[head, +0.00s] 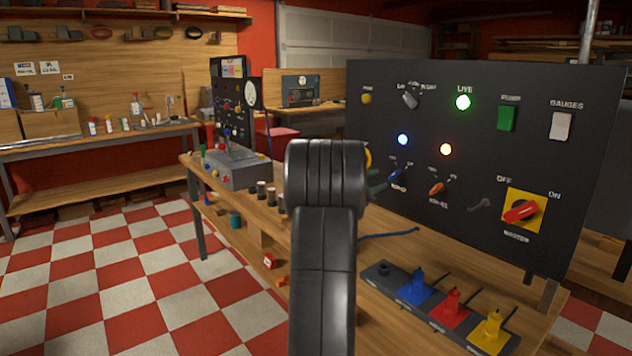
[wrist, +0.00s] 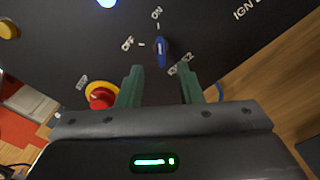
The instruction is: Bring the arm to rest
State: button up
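My arm, black, stands upright in the middle of the head view and hides most of my gripper; a green finger shows at its right edge. In the wrist view my gripper (wrist: 161,74) is open, its two green fingers apart with nothing between them. A blue switch (wrist: 161,52) on the black panel (head: 500,150) lies just beyond the fingertips, roughly centred between them. It also shows in the head view (head: 397,176). I cannot tell the exact gap from fingertips to panel.
A red stop button (wrist: 102,97) with a yellow ring is close to the left finger. An orange switch (head: 436,188) and a red master switch (head: 521,211) are further right. Levers in blue (head: 416,287), red (head: 452,306) and yellow (head: 490,331) stand on the bench below. Checkered floor is clear at left.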

aim_at(392, 174)
jog(key=p+x, duration=0.1)
jog(key=x, duration=0.5)
jog(key=shift+w+d+r, duration=0.1)
jog(key=shift+w+d, duration=0.15)
jog(key=shift+d, duration=0.1)
jog(key=n+p, duration=0.2)
jog(key=p, duration=0.3)
jog(key=shift+s+a+r+p, duration=0.1)
jog(key=shift+a+r+p, duration=0.05)
jog(key=shift+p, duration=0.15)
jog(key=shift+n+p, duration=0.3)
jog(key=shift+p, duration=0.1)
